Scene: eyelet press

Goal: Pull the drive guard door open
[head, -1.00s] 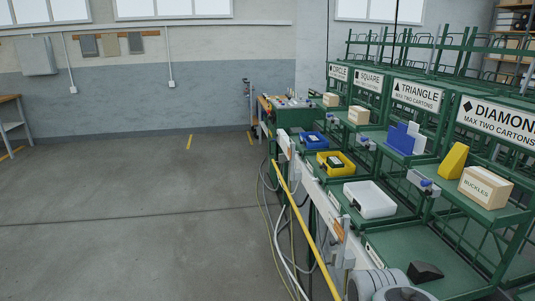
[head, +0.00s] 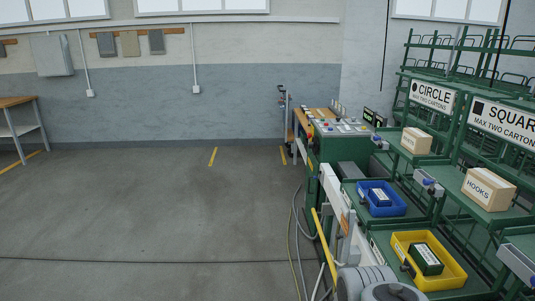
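I cannot make out a drive guard door for certain. A green machine cabinet (head: 313,150) stands at the far end of the rack row, with a control panel (head: 340,128) of coloured buttons on top. Its front is seen at a steep angle, so any door or handle on it cannot be told. My gripper is not in view; only a grey-white rounded part of my arm shows at the bottom right.
A green rack on the right holds a blue bin (head: 381,198), a yellow bin (head: 428,260) and cartons (head: 488,188). A yellow bar (head: 325,246) and loose cables (head: 294,235) run along its front. A wooden-topped table (head: 18,127) stands far left. The floor between is clear.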

